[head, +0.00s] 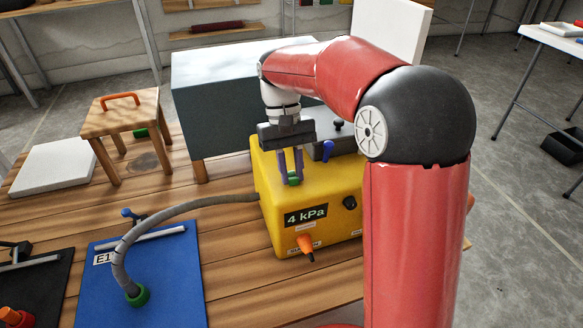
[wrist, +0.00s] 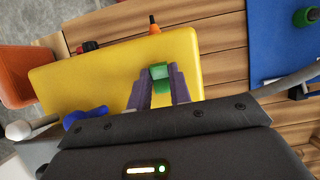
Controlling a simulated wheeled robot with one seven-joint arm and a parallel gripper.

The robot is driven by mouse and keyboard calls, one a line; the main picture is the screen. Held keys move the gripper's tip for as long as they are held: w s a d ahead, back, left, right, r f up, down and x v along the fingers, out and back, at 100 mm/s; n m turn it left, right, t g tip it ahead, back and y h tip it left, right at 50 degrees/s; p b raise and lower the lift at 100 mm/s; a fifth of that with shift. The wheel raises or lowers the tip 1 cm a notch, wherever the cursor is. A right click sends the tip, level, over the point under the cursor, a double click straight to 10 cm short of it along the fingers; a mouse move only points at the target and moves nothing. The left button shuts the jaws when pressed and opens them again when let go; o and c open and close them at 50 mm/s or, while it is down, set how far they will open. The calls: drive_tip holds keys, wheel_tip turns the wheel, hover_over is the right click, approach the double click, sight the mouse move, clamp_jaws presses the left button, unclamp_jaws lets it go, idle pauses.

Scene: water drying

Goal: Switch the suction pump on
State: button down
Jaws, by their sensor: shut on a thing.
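In the wrist view the green piece (wrist: 160,77) sits between the fingertips, above the yellow top (wrist: 105,65). An orange lever (head: 305,245) sticks out of the front, near a black knob (head: 350,202). I cannot tell which part is the on switch; the small labels are unreadable.
A grey hose (head: 185,207) runs to a green fitting (head: 138,296) on a blue panel (head: 175,270) marked E1. A blue-knobbed lever (head: 328,150) stands close behind my gripper. A wooden stool (head: 125,104) and a large grey block (head: 230,95) stand behind.

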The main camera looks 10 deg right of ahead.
drive_tip(key=c, duration=1.3)
unclamp_jaws()
drive_tip(key=v, duration=0.7)
drive_tip(key=shift+w+r, duration=0.15)
drive_tip(key=shift+r, duration=0.25)
drive_tip(key=s+d+f+t, duration=0.1)
drive_tip(key=s+d+t, duration=0.2)
drive_tip(key=s, duration=0.4)
drive_tip(key=s+d+f+m+t, duration=0.1)
drive_tip(key=s+d+f+t, duration=0.1)
drive_tip(key=s, duration=0.5)
drive_tip(key=s+d+f+m+t, duration=0.1)
drive_tip(key=s+d+t, duration=0.4)
drive_tip(key=s, duration=0.2)
drive_tip(key=shift+s+f+y, duration=0.3)
drive_tip(key=shift+f+y, duration=0.05)
drive_tip(key=shift+y, duration=0.05)
